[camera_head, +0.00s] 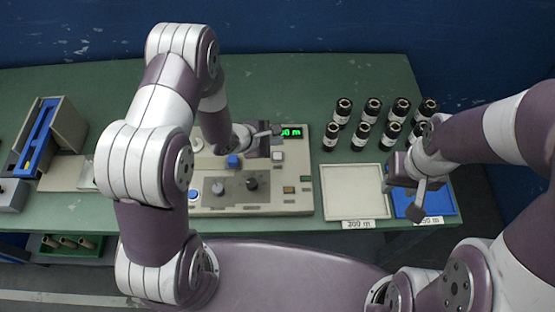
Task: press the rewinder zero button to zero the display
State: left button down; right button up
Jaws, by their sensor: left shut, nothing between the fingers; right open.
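The rewinder (300,205) is a beige panel machine in the middle of the green table. Its green-lit display (293,132) is partly hidden by my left gripper; the visible end reads "0 m". A blue button (234,161), a pale button (278,155), an amber button (288,190) and dark knobs (252,184) sit on the panel. I cannot tell which is the zero button. My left gripper (275,130) is shut and empty, over the panel's upper part beside the display. My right gripper (417,208) is open and empty over the blue tray.
Several black rolls (343,110) stand in two rows at the back right. A blue-and-beige device (45,135) stands at the left. Below is a green bin (72,246) with rolls.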

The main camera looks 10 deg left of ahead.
aim_at(275, 158)
pick_arm(q)
notch_tip(275, 158, down, 4)
jog(key=b, duration=0.2)
jog(key=shift+r+b, duration=0.1)
jog(key=shift+b, duration=0.25)
jog(key=shift+f+b, duration=0.3)
jog(key=shift+f, duration=0.3)
pick_arm(e)
notch_tip(275, 158, down, 4)
jog(key=shift+f, duration=0.25)
pick_arm(q)
jog(key=shift+f, duration=0.15)
dwell(0.5)
jog(key=shift+f, duration=0.25)
jog(key=shift+f, duration=0.5)
dwell(0.5)
dwell(0.4)
jog(key=shift+r+p, duration=0.9)
jog(key=shift+p, duration=0.15)
pick_arm(e)
jog(key=shift+r, duration=1.05)
